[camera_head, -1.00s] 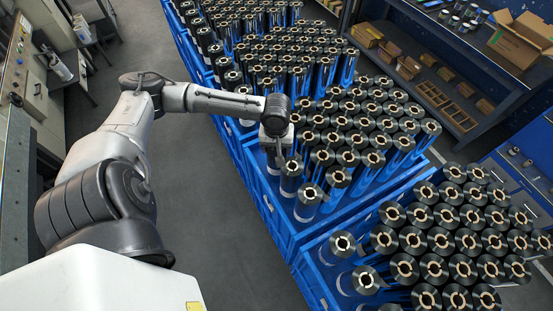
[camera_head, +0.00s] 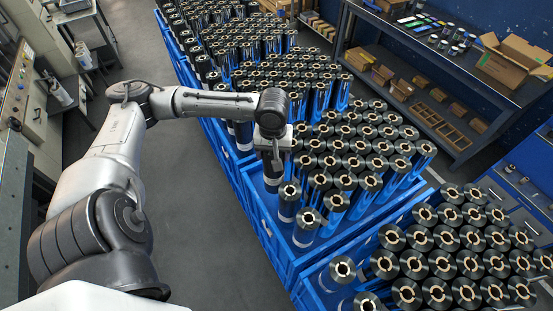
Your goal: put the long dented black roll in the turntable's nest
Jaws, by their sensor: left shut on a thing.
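My left gripper (camera_head: 273,150) points down over the near-left corner of a blue crate (camera_head: 268,222). It is shut on a black roll (camera_head: 273,173), which hangs upright beneath it beside other standing rolls. The gripper hides the roll's top, and I cannot make out a dent. Whether the roll's foot is clear of the crate floor is hard to tell. The turntable and its nest are not in view. My right gripper is not in view.
Several upright rolls with pale cores (camera_head: 308,218) crowd this crate and stand close to the held one. Another full crate (camera_head: 312,283) is nearer. A workbench (camera_head: 470,75) with cardboard boxes stands at upper right. Grey floor (camera_head: 200,220) lies open left of the crates.

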